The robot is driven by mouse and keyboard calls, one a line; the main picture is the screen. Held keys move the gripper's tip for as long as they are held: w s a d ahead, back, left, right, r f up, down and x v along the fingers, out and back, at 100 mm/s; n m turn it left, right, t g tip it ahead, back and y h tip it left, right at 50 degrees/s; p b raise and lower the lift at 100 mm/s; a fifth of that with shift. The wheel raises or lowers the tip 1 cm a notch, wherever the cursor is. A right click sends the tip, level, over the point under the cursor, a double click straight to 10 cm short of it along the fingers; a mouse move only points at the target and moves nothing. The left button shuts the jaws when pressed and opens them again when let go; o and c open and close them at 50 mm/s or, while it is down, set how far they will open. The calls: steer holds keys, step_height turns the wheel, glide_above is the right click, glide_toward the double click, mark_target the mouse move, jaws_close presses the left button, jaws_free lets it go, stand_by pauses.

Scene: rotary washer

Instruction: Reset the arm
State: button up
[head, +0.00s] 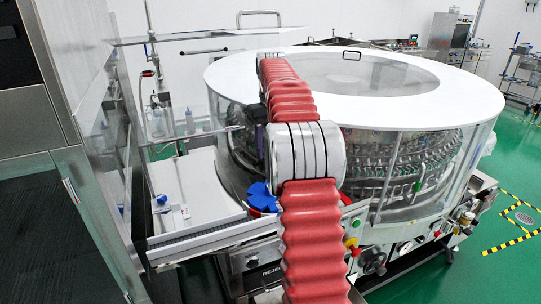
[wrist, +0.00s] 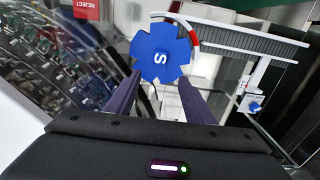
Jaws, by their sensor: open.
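My gripper (wrist: 159,78) shows in the wrist view with its two dark purple fingers spread apart and nothing held between them. Beyond the fingertips is a blue star wheel (wrist: 160,50) with a white S on it; whether the fingers touch it I cannot tell. The wheel also shows in the head view (head: 262,196), left of my arm. My red-sleeved arm with its white joint reaches forward over the washer's edge in the head view. It hides most of my gripper there.
The round washer (head: 470,92) with a white top ring and clear side panels fills the centre and right. A flat conveyor table (head: 195,195) lies left of it. A glass-panelled steel frame stands further left.

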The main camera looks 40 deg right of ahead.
stand_by(0.6)
steer(key=shift+m, duration=0.6)
steer(key=f, duration=0.1)
steer(key=a+f, duration=0.1)
steer(key=f, duration=0.1)
steer(key=s+f, duration=0.1)
steer(key=f, duration=0.1)
steer(key=shift+s+a+f, duration=0.1)
steer(key=shift+a+f, duration=0.15)
steer(key=shift+a, duration=0.15)
steer(key=s+a+r+n+t, duration=0.1)
steer(key=s+a+n+t, duration=0.1)
steer(key=s+a, duration=1.1)
steer(key=s+a+r+n+t, duration=0.1)
steer(key=s+a+n+t, duration=0.1)
steer(key=s+a, duration=1.2)
steer(key=a+t, duration=0.1)
steer(key=a, duration=0.5)
steer(key=shift+r+t, duration=0.25)
steer(key=shift+t, duration=0.05)
steer(key=shift+a, duration=0.1)
steer(key=shift+c, duration=0.3)
stand_by(0.8)
